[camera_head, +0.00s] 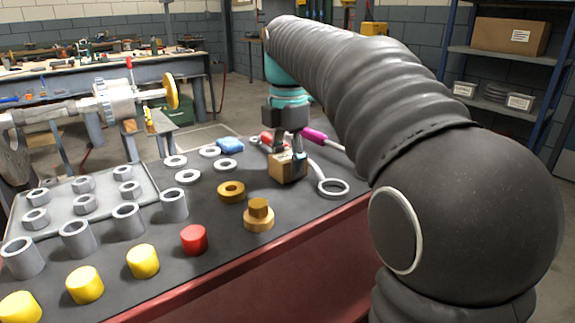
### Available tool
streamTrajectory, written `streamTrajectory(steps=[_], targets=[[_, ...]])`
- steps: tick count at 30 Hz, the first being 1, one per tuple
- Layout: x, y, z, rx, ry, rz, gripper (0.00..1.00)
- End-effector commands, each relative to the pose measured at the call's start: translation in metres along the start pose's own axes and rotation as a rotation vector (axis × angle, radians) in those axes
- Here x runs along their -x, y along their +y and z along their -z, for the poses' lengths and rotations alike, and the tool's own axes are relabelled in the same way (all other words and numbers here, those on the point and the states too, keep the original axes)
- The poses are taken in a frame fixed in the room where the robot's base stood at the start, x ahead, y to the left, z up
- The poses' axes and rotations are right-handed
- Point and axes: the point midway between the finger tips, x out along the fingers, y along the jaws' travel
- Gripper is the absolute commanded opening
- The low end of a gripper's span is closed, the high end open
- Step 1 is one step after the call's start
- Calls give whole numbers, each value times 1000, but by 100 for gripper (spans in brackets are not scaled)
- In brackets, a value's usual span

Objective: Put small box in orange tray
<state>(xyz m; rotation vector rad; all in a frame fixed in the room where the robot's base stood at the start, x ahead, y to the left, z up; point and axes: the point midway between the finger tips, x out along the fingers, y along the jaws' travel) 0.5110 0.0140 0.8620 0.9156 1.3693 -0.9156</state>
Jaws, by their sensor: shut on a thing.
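The small box (284,170) is a brown cardboard cube with a pale label, on or just above the dark bench top near the far right edge. I cannot tell whether it touches the bench. My gripper (289,150) points down from above, with its dark fingers shut on the small box. No orange tray can be made out in this view. My arm covers the right side of the picture and may hide part of the bench.
The bench (205,277) holds a grey tray (150,200) of nuts, several grey sleeves, yellow cylinders, a red cylinder (194,239), brass parts (258,217) and washers. A ring-ended wrench (333,187), blue cloth (230,145) and magenta-handled tool (313,136) lie near the gripper.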

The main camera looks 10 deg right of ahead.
Motion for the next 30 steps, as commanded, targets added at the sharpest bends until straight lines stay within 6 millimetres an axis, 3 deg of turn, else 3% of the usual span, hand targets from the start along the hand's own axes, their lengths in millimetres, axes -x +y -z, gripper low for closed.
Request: streamTrajectory(steps=[14, 15, 17, 30], targets=[[-9, 0, 0, 0, 0, 0, 6], [-8, 0, 0, 0, 0, 0, 61], [-8, 0, 0, 0, 0, 0, 76], [0, 0, 0, 0, -1, -1, 77]])
